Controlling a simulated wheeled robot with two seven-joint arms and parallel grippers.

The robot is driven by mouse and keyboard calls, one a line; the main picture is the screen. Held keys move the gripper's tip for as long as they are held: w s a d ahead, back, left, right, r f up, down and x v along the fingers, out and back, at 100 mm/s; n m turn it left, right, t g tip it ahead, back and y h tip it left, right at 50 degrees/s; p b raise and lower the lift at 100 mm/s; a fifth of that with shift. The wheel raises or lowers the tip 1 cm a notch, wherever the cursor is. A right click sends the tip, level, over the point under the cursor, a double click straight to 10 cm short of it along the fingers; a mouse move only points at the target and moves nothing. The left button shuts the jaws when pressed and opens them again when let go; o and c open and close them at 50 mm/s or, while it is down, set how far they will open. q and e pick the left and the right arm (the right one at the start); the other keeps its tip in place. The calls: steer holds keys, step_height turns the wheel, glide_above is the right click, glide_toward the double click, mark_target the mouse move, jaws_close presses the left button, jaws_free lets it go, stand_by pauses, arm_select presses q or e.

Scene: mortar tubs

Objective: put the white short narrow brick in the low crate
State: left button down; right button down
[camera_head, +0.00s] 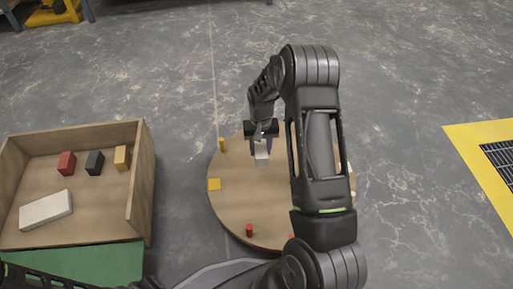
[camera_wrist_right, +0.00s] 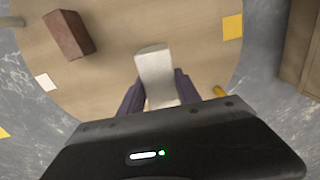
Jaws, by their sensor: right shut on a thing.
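The white short narrow brick (camera_head: 262,161) is between the fingers of my right gripper (camera_head: 262,150), over the far half of a round wooden table (camera_head: 228,205). In the right wrist view the brick (camera_wrist_right: 157,72) sticks out from between the dark fingers of the right gripper (camera_wrist_right: 158,92), which is shut on it. I cannot tell whether it touches the table top. The low wooden crate (camera_head: 143,185) is at the left, apart from the gripper. My left gripper is not in view.
A reddish-brown brick (camera_wrist_right: 68,34) and a yellow peg (camera_head: 221,144) stand on the table.

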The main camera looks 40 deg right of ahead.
steer(key=w+a+r+n, duration=0.3)
steer(key=w+a+r, duration=0.2)
steer(key=a+r, duration=0.6)
steer(key=w+a+r+n, duration=0.3)
steer(key=w+a+r, duration=0.3)
steer(key=a+r, duration=0.5)
steer(key=shift+r, duration=0.65)
